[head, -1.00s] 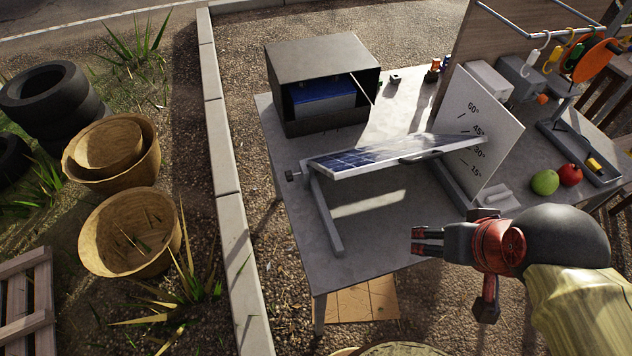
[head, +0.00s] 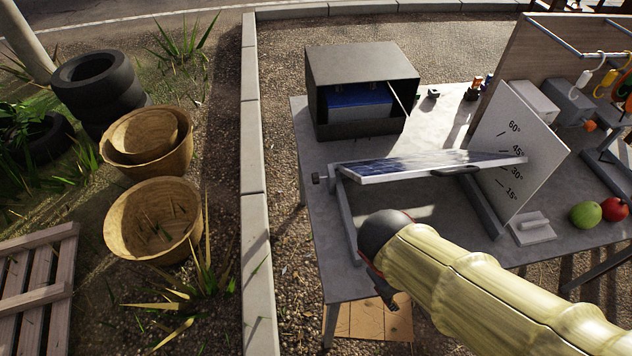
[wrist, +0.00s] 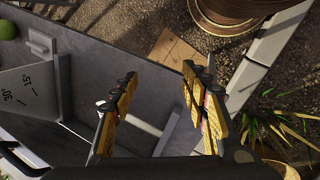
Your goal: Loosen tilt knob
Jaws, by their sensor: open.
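The tilt knob (head: 318,179) is a small dark knob on a short shaft at the left end of the solar panel stand. The solar panel (head: 400,167) lies tilted on its grey frame, its right end by a white angle board (head: 522,150) marked 15° to 60°. My gripper (wrist: 158,75) is open and empty in the wrist view, its yellow-padded fingers spread above the table edge and a foot of the stand. In the head view my sleeved arm hides most of the gripper, which is in front of the stand, apart from the knob. I cannot make out the knob in the wrist view.
A dark box with a blue battery (head: 360,101) stands behind the panel on the grey table (head: 328,252). A green fruit (head: 585,214) and a red fruit (head: 615,209) are at right. A concrete kerb (head: 253,215) and baskets (head: 153,222) lie left; gravel beside the table is open.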

